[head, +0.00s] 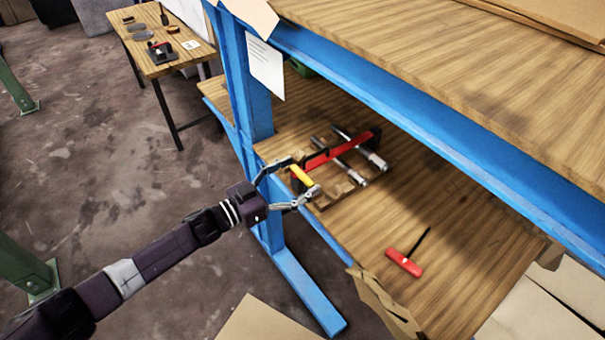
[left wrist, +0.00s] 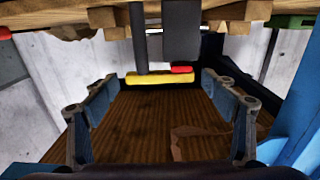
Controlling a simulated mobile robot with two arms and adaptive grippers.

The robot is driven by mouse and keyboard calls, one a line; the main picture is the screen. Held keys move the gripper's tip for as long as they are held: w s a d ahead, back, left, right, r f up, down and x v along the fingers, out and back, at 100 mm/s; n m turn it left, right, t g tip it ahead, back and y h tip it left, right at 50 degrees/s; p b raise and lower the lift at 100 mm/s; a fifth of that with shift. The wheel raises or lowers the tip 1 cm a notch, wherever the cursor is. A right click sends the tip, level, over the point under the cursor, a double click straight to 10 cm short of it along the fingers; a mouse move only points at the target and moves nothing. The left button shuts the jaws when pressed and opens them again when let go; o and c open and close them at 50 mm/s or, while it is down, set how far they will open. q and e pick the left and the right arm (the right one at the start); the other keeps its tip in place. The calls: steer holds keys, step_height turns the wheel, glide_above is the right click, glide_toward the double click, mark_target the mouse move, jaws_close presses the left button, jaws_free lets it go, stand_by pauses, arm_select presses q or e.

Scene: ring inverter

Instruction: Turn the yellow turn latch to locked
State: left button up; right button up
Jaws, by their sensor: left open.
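The yellow turn latch (head: 302,176) is a short bar at the near left end of a red and metal fixture (head: 340,149) on the lower wooden shelf. In the left wrist view the yellow latch (left wrist: 160,79) lies crosswise beyond and between the fingertips. My left gripper (head: 293,181) is open, one finger on each side of the latch in the head view. In the left wrist view the open gripper (left wrist: 158,88) has nothing held between its fingers. I cannot tell whether a finger touches the latch. My right gripper is not in view.
A red-handled tool (head: 405,262) lies on the lower shelf (head: 465,240) to the right. A blue post (head: 250,85) stands beside the gripper. The upper wooden shelf (head: 450,70) overhangs the fixture. A small table (head: 160,45) stands behind at the left.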

arm_select(q)
steer(key=v, duration=1)
steer(key=shift+s+a, duration=0.25)
steer(key=w+a+f+n+t+y, duration=0.1)
steer(key=a+f+n+y, duration=0.3)
steer(key=f, duration=0.6)
steer(key=a+f+n+t+y, duration=0.1)
steer(key=a+f+y, duration=0.35)
steer(key=f, duration=0.55)
steer(key=s+a+f+n+g+y, duration=0.1)
steer(key=s+a+f+y, duration=0.15)
steer(key=s+f, duration=0.4)
steer(key=s+a+f+n+g+y, duration=0.1)
steer(key=s+a+f+g, duration=0.2)
steer(key=f, duration=0.6)
steer(key=s+a+f+n+g+y, duration=0.1)
steer(key=s+f, duration=0.4)
steer(key=s, duration=0.3)
steer(key=s+a+f+g+y, duration=0.1)
steer(key=s+f, duration=0.5)
steer(key=s, duration=0.2)
steer(key=s+d+f+g, duration=0.1)
steer(key=s+f+g, duration=0.1)
steer(key=s, duration=0.9)
steer(key=s+d+f+g, duration=0.1)
steer(key=s+f+g, duration=0.2)
steer(key=s, duration=0.8)
steer(key=shift+s+f+n+y, duration=0.3)
steer(key=shift+f+y, duration=0.1)
steer(key=shift+f, duration=0.2)
